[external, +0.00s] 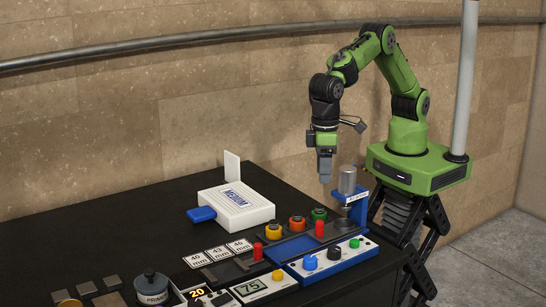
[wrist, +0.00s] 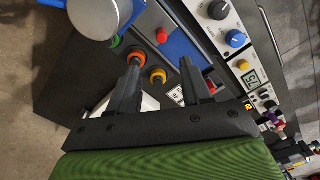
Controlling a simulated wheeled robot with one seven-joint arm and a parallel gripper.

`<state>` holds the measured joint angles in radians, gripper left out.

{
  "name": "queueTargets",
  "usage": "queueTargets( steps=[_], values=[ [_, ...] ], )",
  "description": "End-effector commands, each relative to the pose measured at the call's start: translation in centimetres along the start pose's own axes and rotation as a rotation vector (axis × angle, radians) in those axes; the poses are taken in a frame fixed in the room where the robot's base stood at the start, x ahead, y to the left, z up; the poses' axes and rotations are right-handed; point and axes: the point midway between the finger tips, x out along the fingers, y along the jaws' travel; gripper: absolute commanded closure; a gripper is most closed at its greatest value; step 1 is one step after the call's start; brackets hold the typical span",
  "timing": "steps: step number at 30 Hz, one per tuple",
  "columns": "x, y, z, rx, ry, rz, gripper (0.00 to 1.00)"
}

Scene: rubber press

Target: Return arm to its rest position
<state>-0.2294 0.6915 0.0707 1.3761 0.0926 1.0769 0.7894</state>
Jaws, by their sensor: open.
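My green and black arm (external: 386,75) is bent over the far right part of the black table. My gripper (external: 325,178) points down, above the table and beside the blue press with its metal cylinder (external: 347,181). In the wrist view my gripper (wrist: 158,80) shows two dark fingers spread apart with nothing between them. The press's metal cylinder also shows close at the top left of the wrist view (wrist: 98,15). The gripper appears apart from the press.
A white box (external: 236,207) with a blue tab stands left of my gripper. Orange, yellow and green ringed pots (external: 297,223), a red cylinder (external: 320,229) and a knob panel (external: 333,256) are nearby. A grey pole (external: 464,80) stands beside my arm's base. A wall pipe (external: 150,45) runs behind.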

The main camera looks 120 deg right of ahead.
Motion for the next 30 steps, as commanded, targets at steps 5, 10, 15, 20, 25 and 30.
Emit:
queueTargets(
  steps=[5, 10, 15, 20, 25, 30],
  values=[
    [0.0, 0.0, 0.0, 0.0, 0.0, 0.0, 0.52],
    [-1.8, 1.0, 0.1, -0.022, 0.02, -0.016, 0.52],
    [-9.1, 7.0, 2.4, -0.15, 0.116, -0.075, 0.52],
    [-13.7, 14.1, 6.6, -0.288, 0.227, -0.118, 0.52],
    [-14.9, 21.1, 12.3, -0.429, 0.352, -0.143, 0.52],
    [-13.3, 25.4, 16.8, -0.538, 0.452, -0.148, 0.52]
  ],
)
